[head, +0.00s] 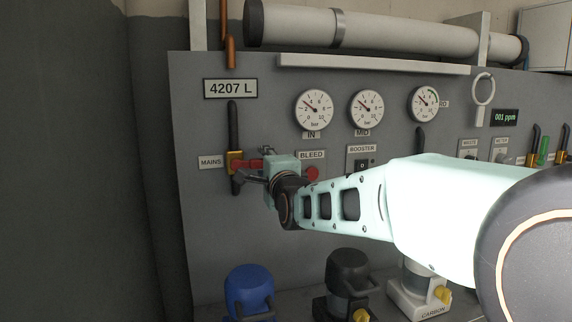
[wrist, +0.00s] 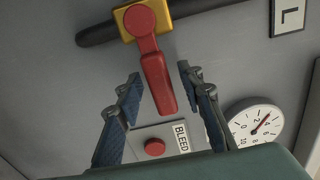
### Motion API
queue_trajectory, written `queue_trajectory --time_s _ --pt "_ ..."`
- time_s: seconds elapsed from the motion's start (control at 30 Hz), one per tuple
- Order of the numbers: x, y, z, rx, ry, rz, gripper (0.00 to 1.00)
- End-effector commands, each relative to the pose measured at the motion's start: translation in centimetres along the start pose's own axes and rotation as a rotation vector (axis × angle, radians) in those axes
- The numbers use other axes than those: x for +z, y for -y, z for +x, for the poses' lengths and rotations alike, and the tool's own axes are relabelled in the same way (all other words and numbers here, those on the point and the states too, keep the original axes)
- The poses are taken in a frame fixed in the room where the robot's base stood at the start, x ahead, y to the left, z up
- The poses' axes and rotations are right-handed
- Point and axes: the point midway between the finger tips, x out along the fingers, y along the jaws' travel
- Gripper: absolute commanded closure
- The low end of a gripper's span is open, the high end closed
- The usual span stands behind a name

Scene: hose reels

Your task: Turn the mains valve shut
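The mains valve has a brass-yellow body (head: 235,162) on a dark vertical pipe, just right of the MAINS label (head: 210,162). Its red lever (head: 249,163) points right, across the pipe. In the wrist view, which is turned, the red lever (wrist: 157,80) hangs down from the yellow body (wrist: 168,10). My gripper (wrist: 159,76) is open, with one finger on each side of the lever's free end. Gaps show between both fingers and the lever, so I see no grip. In the head view my gripper (head: 264,168) is at the lever, partly hiding its end.
A red BLEED button (head: 312,174) sits close to the right of my gripper, also seen in the wrist view (wrist: 154,147). A BOOSTER switch (head: 362,165) and several gauges are further right. Blue (head: 249,290) and black housings stand below. The panel left of the valve is clear.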

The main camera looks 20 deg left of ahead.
Motion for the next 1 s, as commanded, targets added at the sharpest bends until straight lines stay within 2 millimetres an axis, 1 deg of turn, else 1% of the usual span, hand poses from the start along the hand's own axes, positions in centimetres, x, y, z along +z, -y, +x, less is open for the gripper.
queue_trajectory --time_s 0.07,0.17,0.4,0.53,0.7,1.0 --pt "0.0 0.6 0.0 -0.002 0.000 0.000 0.65" --pt "0.0 2.1 0.0 -0.005 -0.001 -0.001 0.65" --pt "0.1 7.0 -0.1 -0.011 -0.001 0.002 0.65" --pt "0.2 9.0 -0.1 -0.009 0.000 0.000 0.65" --pt "0.2 10.1 -0.1 -0.005 0.000 0.002 0.65" --pt "0.2 10.3 -0.1 -0.005 0.000 0.001 0.65"
